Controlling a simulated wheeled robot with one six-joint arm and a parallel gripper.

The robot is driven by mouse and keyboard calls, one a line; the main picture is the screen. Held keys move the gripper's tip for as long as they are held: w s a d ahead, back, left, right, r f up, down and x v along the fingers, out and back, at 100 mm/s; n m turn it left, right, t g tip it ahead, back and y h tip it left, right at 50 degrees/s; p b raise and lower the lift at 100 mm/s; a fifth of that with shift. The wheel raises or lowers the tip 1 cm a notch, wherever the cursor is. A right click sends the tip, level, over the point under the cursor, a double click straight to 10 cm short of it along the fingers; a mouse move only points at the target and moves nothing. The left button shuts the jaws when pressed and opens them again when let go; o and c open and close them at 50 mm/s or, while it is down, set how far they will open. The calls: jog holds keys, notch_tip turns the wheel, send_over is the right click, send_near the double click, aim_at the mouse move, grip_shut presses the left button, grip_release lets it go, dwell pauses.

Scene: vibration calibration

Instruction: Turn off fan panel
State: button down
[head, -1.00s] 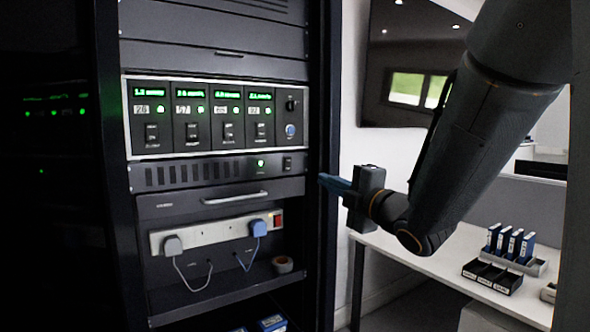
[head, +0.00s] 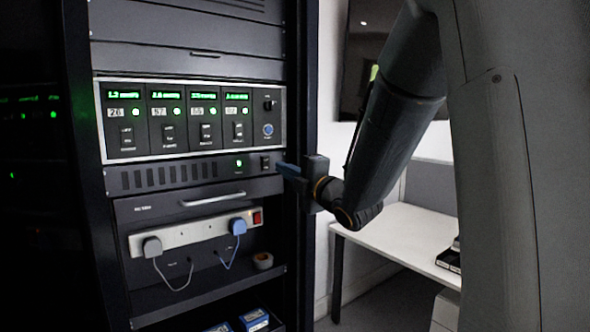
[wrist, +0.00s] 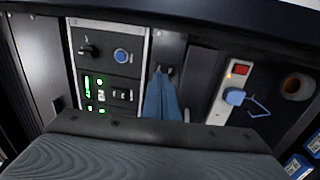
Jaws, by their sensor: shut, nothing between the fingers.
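The fan panel (head: 190,173) is a dark vented strip in the rack, below the row of green displays. Its green light (head: 239,163) is lit, and a small black rocker switch (head: 265,163) sits at its right end. My gripper (head: 279,168) is shut and empty, its blue fingers pointing left at the panel's right end, just right of the switch. In the wrist view the blue fingers (wrist: 161,78) reach up to the panel strip (wrist: 168,45), with their tips near the switch. I cannot tell whether they touch it.
Above is a display unit (head: 188,87) with several switches, a knob and a blue button. Below are a drawer handle (head: 213,199), a white power strip (head: 190,235) with two plugs, and a tape roll (head: 263,260). A white table (head: 400,235) stands to the right.

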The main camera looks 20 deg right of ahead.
aim_at(267, 160)
jog(key=shift+p+x, duration=1)
jog(key=shift+x, duration=1.6)
jog(key=shift+a, duration=0.1)
